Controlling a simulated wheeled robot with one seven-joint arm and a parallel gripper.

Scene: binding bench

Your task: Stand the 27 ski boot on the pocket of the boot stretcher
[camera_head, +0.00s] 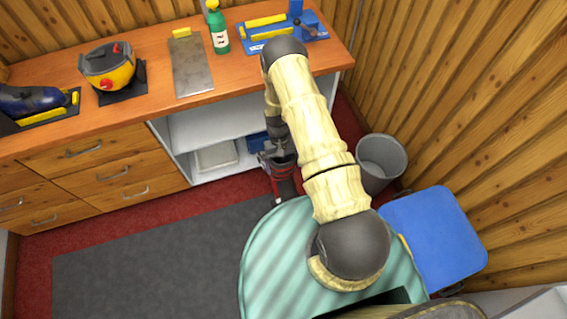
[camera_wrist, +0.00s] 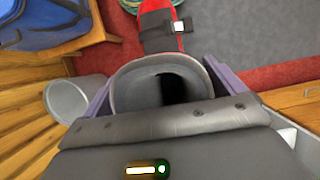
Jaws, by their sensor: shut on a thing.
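My gripper (camera_head: 277,155) hangs low in front of the bench's open shelves, below bench-top height. It is shut on a red and dark grey ski boot (camera_head: 287,187). In the wrist view my gripper's purple fingers (camera_wrist: 158,90) clasp both sides of the grey cuff of the boot (camera_wrist: 162,42), with the red toe pointing away. No size number is readable on it. A blue base with yellow bars and a blue block, which looks like the boot stretcher (camera_head: 258,45), sits at the bench top's back right. It looks empty; its lettering is too small to read.
The wooden bench (camera_head: 150,95) also carries a green bottle (camera_head: 219,32), a metal plate (camera_head: 191,68), a yellow-grey rounded thing (camera_head: 108,68) and a blue boot (camera_head: 30,100) on a dark, yellow-barred base.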

